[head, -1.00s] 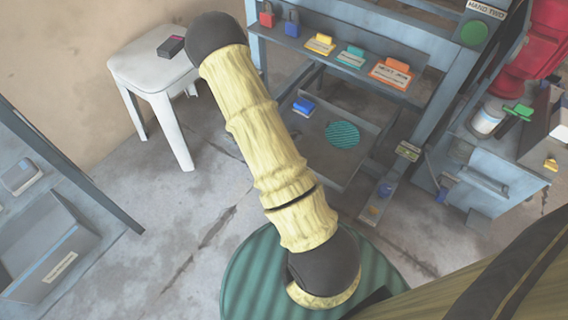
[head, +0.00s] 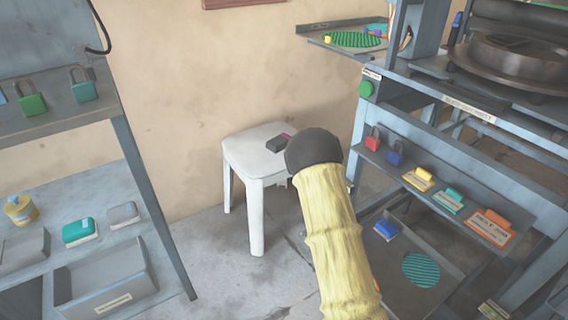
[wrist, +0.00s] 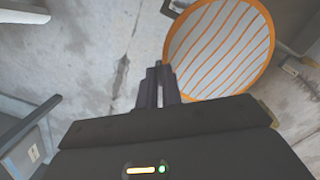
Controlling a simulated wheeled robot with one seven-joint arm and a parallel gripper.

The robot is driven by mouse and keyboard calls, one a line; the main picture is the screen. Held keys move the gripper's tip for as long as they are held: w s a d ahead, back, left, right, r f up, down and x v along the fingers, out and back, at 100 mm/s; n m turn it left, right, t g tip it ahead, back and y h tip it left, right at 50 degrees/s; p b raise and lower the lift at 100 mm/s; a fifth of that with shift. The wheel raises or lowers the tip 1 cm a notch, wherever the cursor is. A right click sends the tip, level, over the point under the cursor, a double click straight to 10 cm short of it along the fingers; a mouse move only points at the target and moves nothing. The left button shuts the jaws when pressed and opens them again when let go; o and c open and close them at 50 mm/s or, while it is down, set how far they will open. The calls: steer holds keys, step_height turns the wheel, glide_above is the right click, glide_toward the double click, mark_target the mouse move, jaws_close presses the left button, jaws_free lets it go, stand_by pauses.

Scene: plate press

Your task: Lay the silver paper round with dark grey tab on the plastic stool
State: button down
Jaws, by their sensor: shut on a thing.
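The white plastic stool (head: 243,157) stands upright by the beige wall, left of my arm in the head view. A small dark box with a magenta end (head: 277,143) lies on its seat, near the right edge. My gripper (wrist: 158,72) is outside the head view. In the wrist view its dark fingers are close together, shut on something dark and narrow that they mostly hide. A pale silver-grey round with orange rim and stripes (wrist: 222,45) shows right beside the fingertips. It looks like the paper round, but its join to the fingers and its dark grey tab are not clear.
A blue-grey shelf unit with grey bins (head: 105,275) stands at left. The press bench (head: 455,185) with padlocks and coloured blocks stands at right. A green striped round (head: 421,269) lies on its lower shelf. Bare floor (head: 215,270) lies before the stool.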

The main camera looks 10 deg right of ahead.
steer(key=w+a+r+m+g+p, duration=0.1)
steer(key=w+a+r+m+p, duration=0.1)
steer(key=r+m, duration=0.5)
steer(key=w+a+r+m+p, duration=0.2)
steer(key=a+r+m+p, duration=0.2)
steer(key=m, duration=0.9)
steer(key=w+a+r+m+g+p, duration=0.1)
steer(key=w+a+r+m+p, duration=0.2)
steer(key=r+m+p, duration=0.3)
step_height(320, 180, up, 5)
steer(key=m, duration=0.3)
steer(key=shift+a+r+m+g+y, duration=0.2)
steer(key=shift+a+m+g+y, duration=0.1)
steer(key=shift+m+y, duration=0.1)
steer(key=shift+w, duration=0.1)
